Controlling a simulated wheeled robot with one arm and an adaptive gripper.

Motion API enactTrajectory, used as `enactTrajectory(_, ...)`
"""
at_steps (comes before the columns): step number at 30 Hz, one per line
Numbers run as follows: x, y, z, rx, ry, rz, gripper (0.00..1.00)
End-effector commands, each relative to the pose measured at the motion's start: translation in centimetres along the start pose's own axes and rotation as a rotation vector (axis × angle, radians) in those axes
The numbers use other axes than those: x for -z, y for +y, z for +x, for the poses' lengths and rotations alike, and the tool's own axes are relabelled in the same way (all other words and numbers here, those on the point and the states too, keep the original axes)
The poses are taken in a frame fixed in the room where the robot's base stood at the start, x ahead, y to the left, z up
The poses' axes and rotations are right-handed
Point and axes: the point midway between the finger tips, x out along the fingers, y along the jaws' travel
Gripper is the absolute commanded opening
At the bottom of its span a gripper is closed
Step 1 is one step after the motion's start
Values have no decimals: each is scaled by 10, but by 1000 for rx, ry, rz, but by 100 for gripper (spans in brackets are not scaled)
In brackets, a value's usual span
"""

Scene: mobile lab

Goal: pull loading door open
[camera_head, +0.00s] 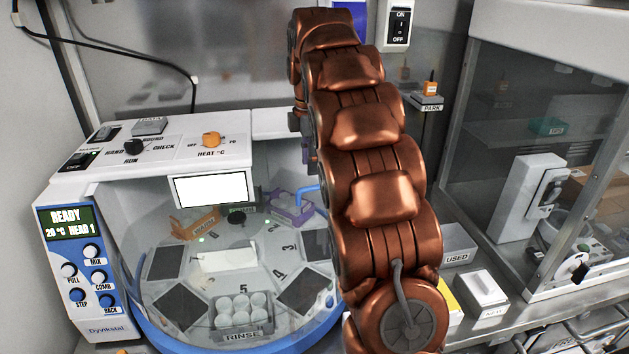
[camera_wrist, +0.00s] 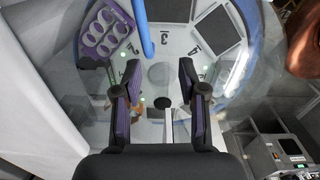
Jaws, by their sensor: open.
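The machine (camera_head: 190,150) has a clear front cover over a round deck, but I cannot trace the loading door's exact edges. A blue bar (camera_head: 308,189), which looks like a door handle, shows just left of my arm. In the wrist view the blue bar (camera_wrist: 145,28) comes down from the top edge and ends ahead of my fingertips, nearer the left one. My gripper (camera_wrist: 159,66) is open, with its two purple-padded fingers apart and nothing held. I cannot tell whether the bar touches a finger. In the head view my arm hides most of the gripper.
Under the cover are a purple rack (camera_head: 291,208), an orange rack (camera_head: 195,222) and a rinse block (camera_head: 241,311). A control panel (camera_head: 82,262) reads READY. A glass-fronted cabinet (camera_head: 540,150) stands at the right.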

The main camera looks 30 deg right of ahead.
Motion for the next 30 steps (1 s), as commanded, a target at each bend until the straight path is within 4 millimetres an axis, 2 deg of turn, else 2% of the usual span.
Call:
enactTrajectory(1,-5,8,1,-2,1,-27,41)
enactTrajectory(4,-11,16,0,-7,1,-75,41)
enactTrajectory(14,-15,22,9,-12,1,-108,41)
enactTrajectory(30,-15,21,59,-6,1,-106,41)
